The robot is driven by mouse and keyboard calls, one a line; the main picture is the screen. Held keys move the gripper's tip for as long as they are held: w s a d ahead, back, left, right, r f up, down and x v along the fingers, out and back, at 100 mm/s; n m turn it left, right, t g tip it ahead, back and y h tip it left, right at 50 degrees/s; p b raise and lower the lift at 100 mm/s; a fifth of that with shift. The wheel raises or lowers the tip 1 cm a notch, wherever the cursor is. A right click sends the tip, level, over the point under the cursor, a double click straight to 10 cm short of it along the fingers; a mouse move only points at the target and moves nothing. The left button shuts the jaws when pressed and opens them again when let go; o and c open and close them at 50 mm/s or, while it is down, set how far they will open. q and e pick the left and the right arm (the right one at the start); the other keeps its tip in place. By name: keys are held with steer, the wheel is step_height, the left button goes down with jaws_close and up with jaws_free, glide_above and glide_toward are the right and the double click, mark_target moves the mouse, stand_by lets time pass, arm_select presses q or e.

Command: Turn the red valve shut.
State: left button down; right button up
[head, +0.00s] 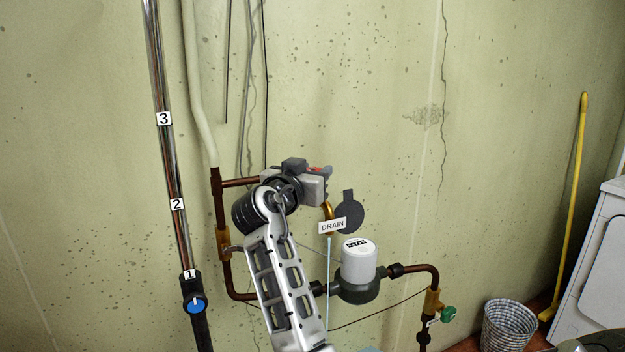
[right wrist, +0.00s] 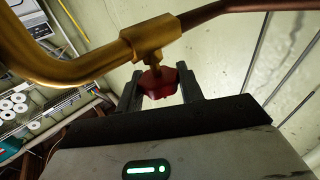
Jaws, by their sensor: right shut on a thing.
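The red valve knob (right wrist: 158,84) sits on a short stem under a brass fitting on the pipe. My right gripper (right wrist: 160,91) is shut on it, with one dark finger on each side. A brass spout (head: 328,210) curves down beside the DRAIN tag (head: 333,226). A thin pale-blue stream (head: 328,285) runs straight down below it. My left gripper is not in view.
A white-topped meter (head: 358,262) and copper pipes stand close below and right of my arm. A green valve knob (head: 448,314) is at lower right. A chrome pole (head: 168,140) with numbered tags stands left. A checkered basket (head: 508,326) and white appliance (head: 598,270) stand far right.

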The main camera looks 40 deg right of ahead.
steer(key=shift+f+m+g+h+b, duration=0.35)
steer(key=shift+m+g+b, duration=0.45)
steer(key=shift+b, duration=0.4)
steer(key=m+g+b, duration=0.1)
steer(key=g+b, duration=0.1)
steer(key=shift+r+g+h, duration=0.1)
steer(key=shift+g+h, duration=0.15)
steer(key=shift+g, duration=0.05)
steer(key=m+g+b, duration=0.1)
steer(key=m+g, duration=0.1)
steer(key=shift+r+g, duration=0.15)
steer(key=shift+g, duration=0.25)
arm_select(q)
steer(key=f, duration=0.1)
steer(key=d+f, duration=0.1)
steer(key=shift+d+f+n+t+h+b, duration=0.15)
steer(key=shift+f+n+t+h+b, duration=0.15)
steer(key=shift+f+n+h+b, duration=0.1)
arm_select(e)
steer(key=shift+m+g, duration=0.5)
steer(key=shift+g, duration=0.3)
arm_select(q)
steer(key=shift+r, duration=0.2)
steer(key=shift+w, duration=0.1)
arm_select(e)
steer(key=o, duration=1)
steer(key=shift+r, duration=0.1)
